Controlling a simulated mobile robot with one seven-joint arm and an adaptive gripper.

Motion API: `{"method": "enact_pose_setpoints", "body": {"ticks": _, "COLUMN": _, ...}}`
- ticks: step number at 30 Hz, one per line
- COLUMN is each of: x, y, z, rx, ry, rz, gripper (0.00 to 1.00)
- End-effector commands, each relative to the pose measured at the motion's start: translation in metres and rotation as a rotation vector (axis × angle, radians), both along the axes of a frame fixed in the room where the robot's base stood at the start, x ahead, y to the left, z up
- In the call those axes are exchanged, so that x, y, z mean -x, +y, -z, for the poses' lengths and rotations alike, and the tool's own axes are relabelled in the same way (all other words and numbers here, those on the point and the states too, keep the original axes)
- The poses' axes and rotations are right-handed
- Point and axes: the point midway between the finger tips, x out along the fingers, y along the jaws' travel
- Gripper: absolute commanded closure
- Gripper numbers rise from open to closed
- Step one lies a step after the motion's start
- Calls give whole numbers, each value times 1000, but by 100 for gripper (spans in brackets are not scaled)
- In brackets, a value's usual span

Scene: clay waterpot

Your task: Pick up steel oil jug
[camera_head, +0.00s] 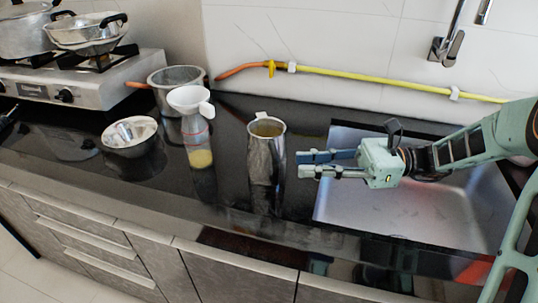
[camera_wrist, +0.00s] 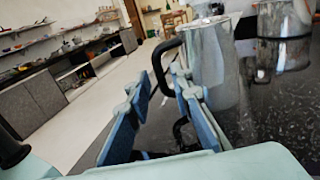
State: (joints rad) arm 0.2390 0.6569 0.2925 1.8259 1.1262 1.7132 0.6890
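The steel oil jug (camera_head: 266,152) stands upright on the dark counter in the head view, with an open top and something yellowish inside. In the wrist view the jug (camera_wrist: 214,65) is ahead and right of centre, its black handle (camera_wrist: 158,64) on the left side. My gripper (camera_head: 313,164) is at the jug's right in the head view, fingers pointing at it. In the wrist view the gripper (camera_wrist: 160,78) is open, with the handle seen between and beyond its fingertips. I cannot tell whether a finger touches the jug.
A bottle with a white funnel (camera_head: 196,135), a steel bowl (camera_head: 130,138) and a pot (camera_head: 172,88) stand left of the jug. A stove (camera_head: 95,85) is at the far left. A sink (camera_head: 400,215) lies below my arm. A yellow hose (camera_head: 390,83) runs along the wall.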

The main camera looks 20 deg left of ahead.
Motion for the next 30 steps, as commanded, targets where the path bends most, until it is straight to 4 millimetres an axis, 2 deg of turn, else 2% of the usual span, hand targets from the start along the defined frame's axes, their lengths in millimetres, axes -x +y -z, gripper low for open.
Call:
{"method": "enact_pose_setpoints", "body": {"ticks": 3, "x": 8, "y": 16, "z": 2, "rx": 0, "ry": -1, "rz": -2, "gripper": 80}}
{"method": "enact_pose_setpoints", "body": {"ticks": 8, "x": 14, "y": 26, "z": 2, "rx": 2, "ry": -1, "rz": -3, "gripper": 80}}
{"method": "enact_pose_setpoints", "body": {"ticks": 17, "x": 33, "y": 62, "z": 4, "rx": 2, "ry": -2, "rz": -3, "gripper": 80}}
{"method": "enact_pose_setpoints", "body": {"ticks": 24, "x": 34, "y": 66, "z": 1, "rx": 2, "ry": -1, "rz": -1, "gripper": 80}}
{"method": "enact_pose_setpoints", "body": {"ticks": 26, "x": 34, "y": 66, "z": 1, "rx": 2, "ry": -1, "rz": -1, "gripper": 84}}
{"method": "enact_pose_setpoints", "body": {"ticks": 30, "x": 34, "y": 66, "z": 2, "rx": 2, "ry": -1, "rz": -1, "gripper": 100}}
